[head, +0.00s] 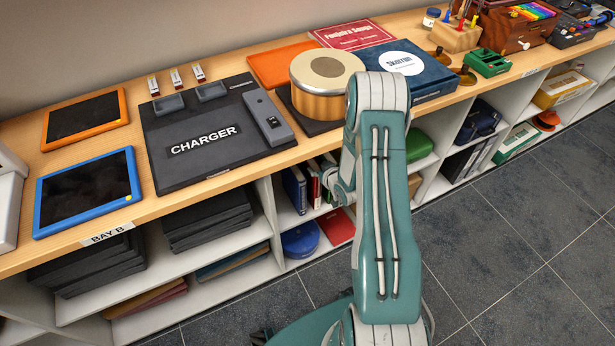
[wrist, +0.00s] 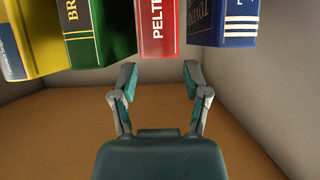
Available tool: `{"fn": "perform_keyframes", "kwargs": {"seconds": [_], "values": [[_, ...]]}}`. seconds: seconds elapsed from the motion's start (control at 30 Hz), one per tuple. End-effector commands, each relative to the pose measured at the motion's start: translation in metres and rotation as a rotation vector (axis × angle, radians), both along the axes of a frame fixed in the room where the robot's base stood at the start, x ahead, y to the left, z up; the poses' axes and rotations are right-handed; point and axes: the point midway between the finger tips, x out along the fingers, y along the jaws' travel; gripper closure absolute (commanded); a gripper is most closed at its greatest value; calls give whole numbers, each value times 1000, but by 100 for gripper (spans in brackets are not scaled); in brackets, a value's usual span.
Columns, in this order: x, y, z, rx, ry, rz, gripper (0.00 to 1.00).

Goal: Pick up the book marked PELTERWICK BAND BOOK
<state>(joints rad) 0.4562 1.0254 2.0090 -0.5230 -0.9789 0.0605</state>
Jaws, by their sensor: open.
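The red book (wrist: 157,28) shows white lettering that reads "PELT" before the frame cuts it off, at the top middle of the wrist view. It stands between a green book (wrist: 97,30) and a dark blue book (wrist: 221,22). My gripper (wrist: 160,80) is open and empty, its two fingers spread below the red book in the picture, one to either side of its line. The fingertips appear apart from the books. In the head view my arm hides most of the gripper beside the upright books (head: 296,188) in the shelf.
A yellow book (wrist: 32,40) stands at the far left of the wrist view. Grey walls enclose the compartment around a brown surface (wrist: 60,130). The counter above holds a charger pad (head: 205,165), tablets (head: 88,190) and a drum (head: 326,95). Bare floor (head: 500,260) lies at right.

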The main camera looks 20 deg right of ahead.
Motion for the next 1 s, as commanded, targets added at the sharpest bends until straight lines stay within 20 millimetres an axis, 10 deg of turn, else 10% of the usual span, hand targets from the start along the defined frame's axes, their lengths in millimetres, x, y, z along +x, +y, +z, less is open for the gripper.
{"fn": "perform_keyframes", "kwargs": {"seconds": [0.77, 0.93, 1.0], "values": [[60, 3, -23, 0, 2, -1, 40], [60, 3, -23, 0, 1, -1, 100], [60, 3, -23, 0, 1, -1, 100]]}}
